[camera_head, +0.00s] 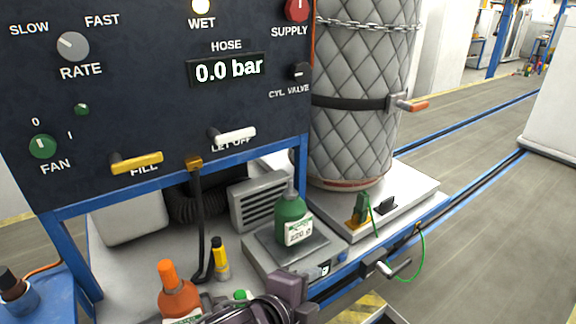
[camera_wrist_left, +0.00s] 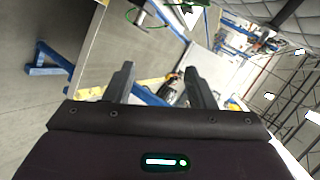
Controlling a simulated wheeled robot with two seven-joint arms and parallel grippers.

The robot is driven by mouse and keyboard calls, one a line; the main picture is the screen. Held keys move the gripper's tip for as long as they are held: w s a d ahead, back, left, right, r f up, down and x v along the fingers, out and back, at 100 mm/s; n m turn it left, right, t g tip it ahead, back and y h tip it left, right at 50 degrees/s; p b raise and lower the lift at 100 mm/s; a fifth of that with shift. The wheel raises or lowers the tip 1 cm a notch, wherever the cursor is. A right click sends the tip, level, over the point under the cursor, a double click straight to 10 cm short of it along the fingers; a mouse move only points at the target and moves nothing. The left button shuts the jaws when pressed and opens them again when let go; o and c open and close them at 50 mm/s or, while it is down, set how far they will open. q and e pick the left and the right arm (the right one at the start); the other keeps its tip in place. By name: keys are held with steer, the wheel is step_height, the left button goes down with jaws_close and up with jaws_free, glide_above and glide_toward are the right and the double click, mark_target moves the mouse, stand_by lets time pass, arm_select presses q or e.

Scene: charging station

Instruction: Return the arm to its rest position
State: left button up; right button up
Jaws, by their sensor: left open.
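My left arm's wrist and gripper (camera_head: 288,291) show at the bottom middle of the head view, in front of the bench with the bottles. In the left wrist view the two dark fingers of the left gripper (camera_wrist_left: 158,88) stand apart, with nothing between them. The view past the fingers is tilted and shows floor, blue frame parts and ceiling. The rest of the left arm is mostly out of the picture. My right gripper is in neither view.
A dark control panel (camera_head: 150,85) reads 0.0 bar. A green bottle (camera_head: 292,218) stands on a scale; an orange-capped bottle (camera_head: 178,295) and a yellow tube (camera_head: 220,260) stand close to my arm. A quilted cylinder (camera_head: 360,140) rises behind. Open floor (camera_head: 480,220) lies right.

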arm_select(q)
steer(key=s+a+f+n+g+y, duration=0.35)
steer(key=s+a+f+n, duration=0.35)
steer(key=a+n, duration=0.4)
steer(key=s+a+f+n+g+y, duration=0.3)
steer(key=s+a+f+n+y, duration=0.1)
steer(key=a+f+n, duration=0.7)
step_height(320, 180, down, 28)
steer(key=s+a+m, duration=0.1)
steer(key=s+m, duration=0.1)
steer(key=s, duration=0.1)
steer(key=s+a+f+g, duration=0.1)
steer(key=s+a+f, duration=0.1)
steer(key=s+f, duration=0.6)
steer(key=s+a+f+g, duration=0.1)
steer(key=s+f, duration=0.8)
steer(key=s, duration=0.1)
steer(key=shift+s+a+f, duration=0.15)
steer(key=shift+s+a, duration=0.05)
steer(key=shift+a, duration=0.15)
